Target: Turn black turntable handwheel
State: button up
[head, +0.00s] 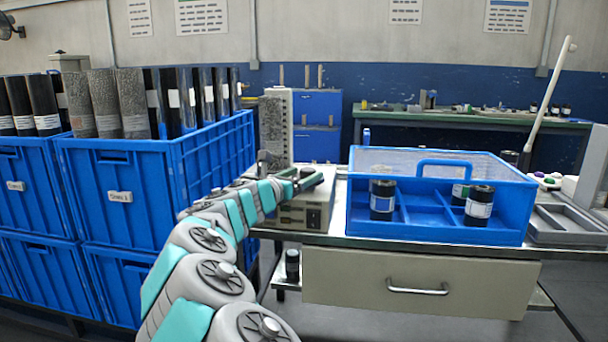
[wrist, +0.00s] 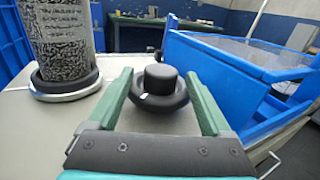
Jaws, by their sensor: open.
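The black handwheel (wrist: 160,88) shows in the wrist view as a round black knob on a wider black rim, on top of a pale machine housing (head: 301,215). My gripper (wrist: 165,85) is open, with its two green fingers on the left and right sides of the handwheel. I cannot tell whether the fingers touch its rim. In the head view my gripper (head: 306,180) is over the housing and the handwheel is hard to make out. A turntable (wrist: 65,86) with a black and chrome edge carries a speckled cylinder (wrist: 62,38) left of the handwheel.
A blue divided crate (head: 440,232) with several black jars stands close on the right, on a metal table with a drawer (head: 415,284). Stacked blue crates (head: 120,195) holding tall rolls stand at the left. A green workbench (head: 470,118) is behind.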

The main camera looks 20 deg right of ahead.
jog(key=shift+w+d, duration=0.15)
jog(key=shift+d, duration=0.15)
jog(key=shift+c, duration=0.2)
grip_shut()
dwell(0.4)
